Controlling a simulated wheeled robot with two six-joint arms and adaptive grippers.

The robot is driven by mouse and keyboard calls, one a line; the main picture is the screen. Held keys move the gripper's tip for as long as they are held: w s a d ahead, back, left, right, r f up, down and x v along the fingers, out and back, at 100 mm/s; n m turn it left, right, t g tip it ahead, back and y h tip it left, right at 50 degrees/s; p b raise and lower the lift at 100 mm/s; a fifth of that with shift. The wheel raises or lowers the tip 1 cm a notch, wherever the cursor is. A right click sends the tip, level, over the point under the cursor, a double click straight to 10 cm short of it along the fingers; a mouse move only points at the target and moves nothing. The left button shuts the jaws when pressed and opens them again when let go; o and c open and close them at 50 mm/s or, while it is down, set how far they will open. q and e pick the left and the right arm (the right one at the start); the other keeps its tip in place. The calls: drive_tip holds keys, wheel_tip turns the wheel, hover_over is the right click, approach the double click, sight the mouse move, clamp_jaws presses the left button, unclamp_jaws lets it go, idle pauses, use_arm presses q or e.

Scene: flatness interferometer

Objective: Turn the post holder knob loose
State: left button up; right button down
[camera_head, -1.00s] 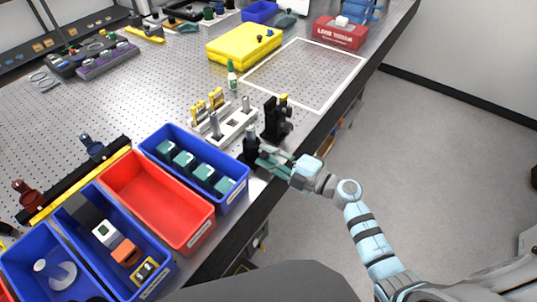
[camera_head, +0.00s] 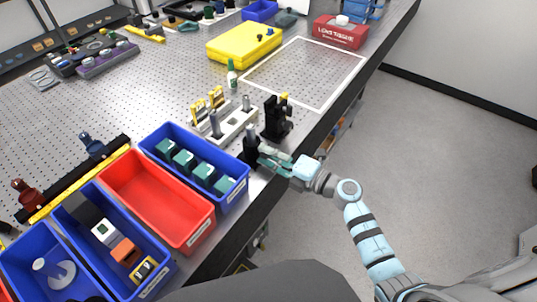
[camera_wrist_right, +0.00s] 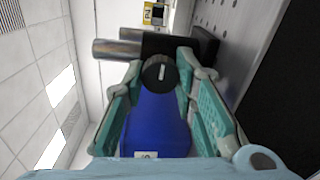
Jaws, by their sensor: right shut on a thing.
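The black post holder (camera_head: 250,141) stands upright near the front edge of the perforated table, just right of the blue bin, with a metal post in its top. Its round black knob (camera_wrist_right: 160,72) shows in the right wrist view, with a short white mark on its face. My right gripper (camera_head: 264,158) reaches in from the right at the holder's near side. In the wrist view its teal fingertips (camera_wrist_right: 163,70) are closed on either side of the knob. The knob is too small to make out in the head view. My left gripper is out of view.
A blue bin (camera_head: 240,192) with teal-topped blocks stands close left of the holder; a red bin (camera_head: 183,243) is beyond it. A black mount (camera_head: 276,118) and a pale rack with posts (camera_head: 234,125) stand just behind. The white-outlined area (camera_head: 306,72) is clear.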

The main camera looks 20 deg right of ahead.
drive_tip(key=shift+f, duration=0.15)
drive_tip(key=c, duration=1.4)
unclamp_jaws()
drive_tip(key=shift+o, duration=0.5)
drive_tip(key=shift+s, duration=0.1)
